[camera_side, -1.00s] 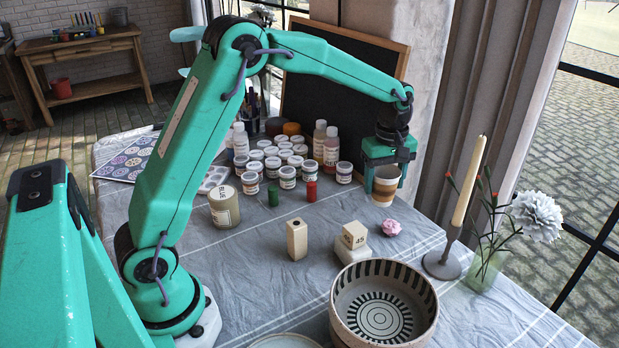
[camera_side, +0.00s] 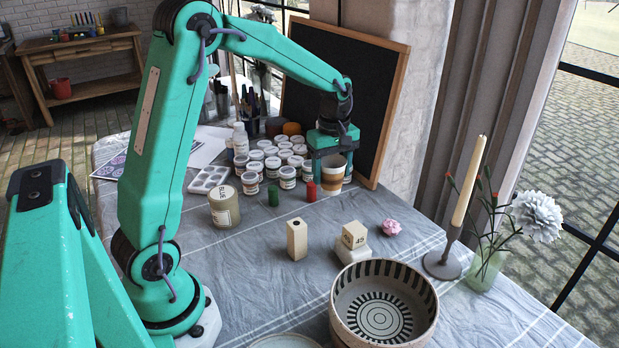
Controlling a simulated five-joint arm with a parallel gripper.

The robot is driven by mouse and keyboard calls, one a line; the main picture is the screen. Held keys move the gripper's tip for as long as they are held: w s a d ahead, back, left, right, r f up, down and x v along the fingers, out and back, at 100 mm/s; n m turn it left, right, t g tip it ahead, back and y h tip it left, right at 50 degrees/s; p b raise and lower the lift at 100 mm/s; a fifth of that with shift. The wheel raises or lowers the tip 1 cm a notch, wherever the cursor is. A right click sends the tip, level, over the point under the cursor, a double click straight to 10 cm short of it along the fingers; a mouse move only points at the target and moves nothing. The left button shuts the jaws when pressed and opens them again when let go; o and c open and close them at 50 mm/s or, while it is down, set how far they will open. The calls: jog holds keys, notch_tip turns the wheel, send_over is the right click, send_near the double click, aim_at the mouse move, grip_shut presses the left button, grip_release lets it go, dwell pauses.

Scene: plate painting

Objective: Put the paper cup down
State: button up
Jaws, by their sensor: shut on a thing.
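The paper cup (camera_side: 333,176) is white and tan banded, upright, near the back of the table at the right end of the paint jars. My gripper (camera_side: 333,158) is shut on the cup near its rim, from above. The cup's base is close to the cloth; I cannot tell whether it touches. My gripper and arm hide the bottles behind.
Several white-lidded paint jars (camera_side: 287,177) stand left of the cup, with a small red cylinder (camera_side: 311,191) close beside it. A blackboard (camera_side: 375,120) stands behind. Cloth right of the cup is clear.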

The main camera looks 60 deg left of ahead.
jog(key=s+a+n, duration=0.1)
jog(key=s+a, duration=0.4)
jog(key=s, duration=0.1)
jog(key=shift+s+f, duration=0.25)
jog(key=shift+s, duration=0.15)
jog(key=shift+f, duration=0.1)
jog(key=shift+f, duration=4.9)
jog(key=shift+f, duration=0.1)
jog(key=o, duration=0.9)
jog(key=shift+o, duration=0.2)
